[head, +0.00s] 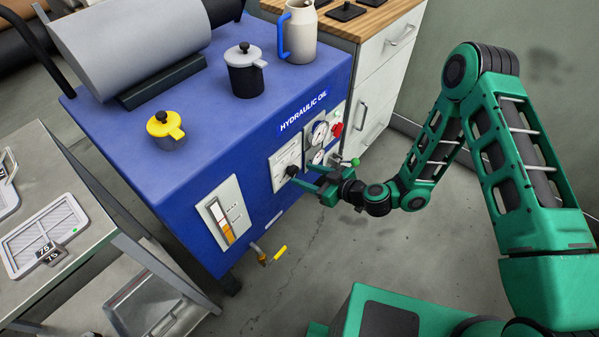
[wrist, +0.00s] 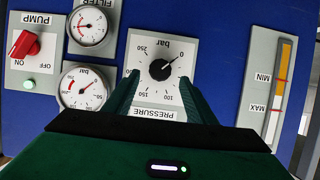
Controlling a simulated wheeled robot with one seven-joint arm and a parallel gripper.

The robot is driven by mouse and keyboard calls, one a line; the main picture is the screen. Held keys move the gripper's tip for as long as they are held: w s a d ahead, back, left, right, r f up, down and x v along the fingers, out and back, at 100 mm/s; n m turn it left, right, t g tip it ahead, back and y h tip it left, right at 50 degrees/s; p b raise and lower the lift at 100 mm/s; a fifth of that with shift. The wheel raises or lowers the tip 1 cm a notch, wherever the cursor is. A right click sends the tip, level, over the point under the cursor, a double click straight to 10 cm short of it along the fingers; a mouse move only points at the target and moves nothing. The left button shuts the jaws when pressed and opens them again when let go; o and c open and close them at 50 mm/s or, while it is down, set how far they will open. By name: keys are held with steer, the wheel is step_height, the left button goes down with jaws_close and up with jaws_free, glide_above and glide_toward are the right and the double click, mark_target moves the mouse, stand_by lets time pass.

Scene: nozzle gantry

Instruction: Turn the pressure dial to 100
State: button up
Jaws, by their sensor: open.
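The pressure dial is a black round knob (wrist: 160,69) on a white plate marked PRESSURE, with a bar scale that appears turned over in the wrist view. Its white pointer line points up and right, close to the 0 mark; the 100 mark lies at the lower right of the knob. In the head view the knob (head: 292,171) sits on the front of the blue hydraulic oil unit (head: 180,190). My gripper (wrist: 160,80) is open, with one green finger on each side of the knob in the picture. I see no finger touching it.
Round gauges (wrist: 80,88) and a red pump switch (wrist: 25,44) with a lit green lamp are left of the dial in the wrist view. An oil level gauge (wrist: 275,90) is on the right. A yellow-handled valve (head: 272,255) juts out low on the unit. The floor in front is clear.

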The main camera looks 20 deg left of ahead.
mark_target(296, 171)
steer(key=shift+x, duration=2.15)
steer(key=c, duration=1)
steer(key=shift+d, duration=0.15)
steer(key=shift+c, duration=0.2)
